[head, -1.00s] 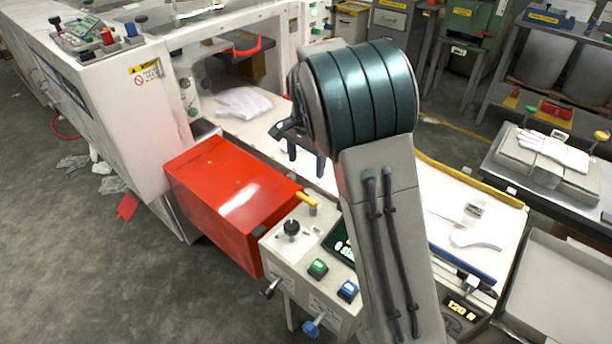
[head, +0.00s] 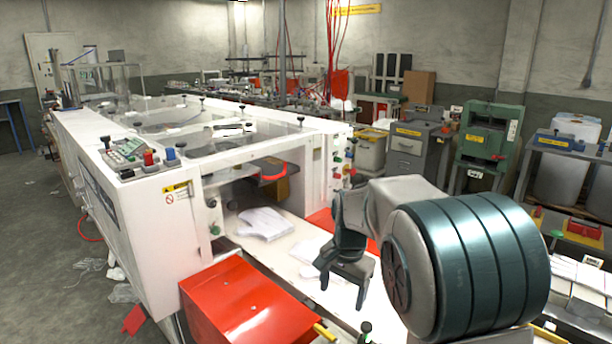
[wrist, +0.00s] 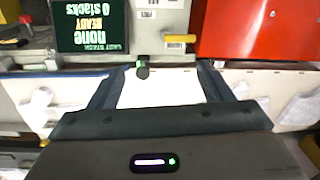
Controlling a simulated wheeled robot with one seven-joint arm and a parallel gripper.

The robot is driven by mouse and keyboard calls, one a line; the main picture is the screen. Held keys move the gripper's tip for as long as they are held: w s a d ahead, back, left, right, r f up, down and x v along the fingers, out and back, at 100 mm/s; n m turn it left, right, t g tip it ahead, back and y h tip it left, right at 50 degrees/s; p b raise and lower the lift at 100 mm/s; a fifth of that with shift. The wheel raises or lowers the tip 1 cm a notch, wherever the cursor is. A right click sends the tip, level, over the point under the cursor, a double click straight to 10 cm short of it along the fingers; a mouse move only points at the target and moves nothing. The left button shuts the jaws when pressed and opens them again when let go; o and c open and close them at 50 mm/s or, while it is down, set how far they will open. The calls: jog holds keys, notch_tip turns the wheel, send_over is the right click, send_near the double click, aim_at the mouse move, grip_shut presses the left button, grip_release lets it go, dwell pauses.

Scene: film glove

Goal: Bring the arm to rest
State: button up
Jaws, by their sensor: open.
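My gripper (head: 342,290) is open and empty in the head view, pointing down above the white work surface (head: 297,282) in front of the machine's opening. My large arm joint stands to its right and hides part of the surface. In the wrist view my gripper (wrist: 172,82) shows its two fingers spread apart, with only white surface and a dark knob between them.
A white machine (head: 150,205) stands at left, with a red box (head: 245,300) before it. White gloves (head: 265,222) lie at its opening. A control screen (wrist: 90,25) reads "0 stacks". A green machine (head: 487,135) stands at the back right.

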jog(key=s+d+r+n+t, duration=0.1)
jog(key=s+d+n, duration=0.2)
jog(key=s, duration=0.8)
jog(key=s+d+r+n+t, duration=0.1)
jog(key=s+d+n, duration=0.2)
jog(key=s, duration=0.8)
jog(key=shift+s+d+n+h, duration=0.3)
jog(key=shift+s+d+n, duration=0.1)
jog(key=shift+n, duration=0.3)
jog(key=shift+a, duration=0.1)
